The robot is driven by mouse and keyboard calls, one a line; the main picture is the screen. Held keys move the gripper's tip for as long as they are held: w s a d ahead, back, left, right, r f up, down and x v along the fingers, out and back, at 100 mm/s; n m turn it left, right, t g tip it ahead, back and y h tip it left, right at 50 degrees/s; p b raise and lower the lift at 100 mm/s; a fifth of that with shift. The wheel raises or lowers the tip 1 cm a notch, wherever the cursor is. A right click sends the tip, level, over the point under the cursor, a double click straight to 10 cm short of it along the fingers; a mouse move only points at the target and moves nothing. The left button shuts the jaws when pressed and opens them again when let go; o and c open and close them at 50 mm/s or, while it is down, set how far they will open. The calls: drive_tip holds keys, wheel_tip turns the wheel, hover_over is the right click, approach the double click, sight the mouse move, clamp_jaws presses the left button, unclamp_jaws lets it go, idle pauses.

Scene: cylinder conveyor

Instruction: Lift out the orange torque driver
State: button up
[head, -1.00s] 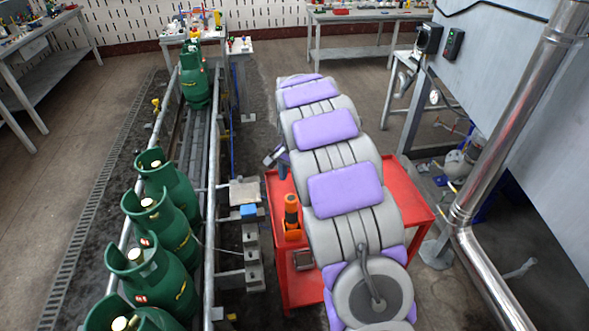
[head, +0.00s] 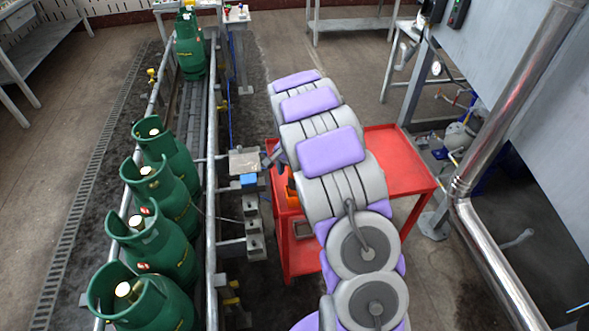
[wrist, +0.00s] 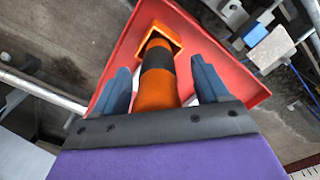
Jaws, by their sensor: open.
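The orange torque driver (wrist: 157,88) has a black band and stands in an orange square holder (wrist: 169,34) on the red cart. In the wrist view its near end lies between the two blue fingers of my gripper (wrist: 158,84), which is open, with a finger on each side. I cannot tell whether either finger touches it. In the head view my arm hides most of the driver, and a bit of orange (head: 292,192) shows at its left edge. My gripper (head: 275,158) shows only partly there, left of the arm.
The red cart (head: 405,165) stands under my arm. Left of it are a small bracket with a blue block (head: 248,180) and a conveyor rail (head: 212,200) with several green gas cylinders (head: 150,240). A steel pipe (head: 490,130) and grey cabinet are at the right.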

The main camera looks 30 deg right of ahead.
drive_tip(key=shift+a, duration=0.15)
drive_tip(key=shift+d+f, duration=0.1)
drive_tip(key=shift+d, duration=0.8)
drive_tip(key=c, duration=0.6)
drive_tip(key=shift+a, duration=0.6)
drive_tip(key=c, duration=0.6)
drive_tip(key=shift+d, duration=0.1)
clamp_jaws()
drive_tip(key=o, duration=0.6)
unclamp_jaws()
drive_tip(key=shift+d, duration=0.1)
drive_tip(key=c, duration=0.6)
drive_tip(key=shift+c, duration=0.2)
drive_tip(key=shift+r, duration=0.2)
